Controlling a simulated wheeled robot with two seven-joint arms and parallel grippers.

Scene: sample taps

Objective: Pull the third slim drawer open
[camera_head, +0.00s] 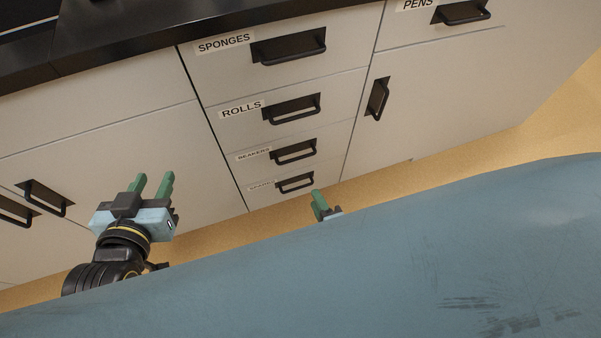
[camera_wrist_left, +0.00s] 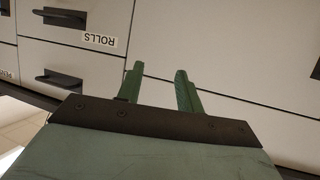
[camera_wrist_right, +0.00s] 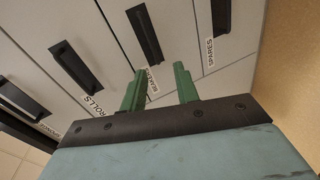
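A stack of drawers has labels reading SPONGES, ROLLS, BEAKERS and SPARES from the top down. The third drawer, BEAKERS (camera_head: 327,143), is closed, with a dark bar handle (camera_head: 294,151). In the right wrist view that handle (camera_wrist_right: 145,34) lies just beyond the fingertips. My right gripper (camera_head: 317,194) is low in front of the stack, its rear hidden behind my blue body; its fingers are apart and empty in the right wrist view (camera_wrist_right: 158,69). My left gripper (camera_head: 153,182) is left of the stack before a plain cabinet front, open and empty (camera_wrist_left: 158,68).
The SPONGES handle (camera_head: 289,46), ROLLS handle (camera_head: 291,108) and SPARES handle (camera_head: 295,183) flank the third drawer's handle. A dark countertop (camera_head: 120,40) overhangs above. A cabinet door (camera_head: 440,105) with a handle is at right. Tan floor (camera_head: 560,125) lies below.

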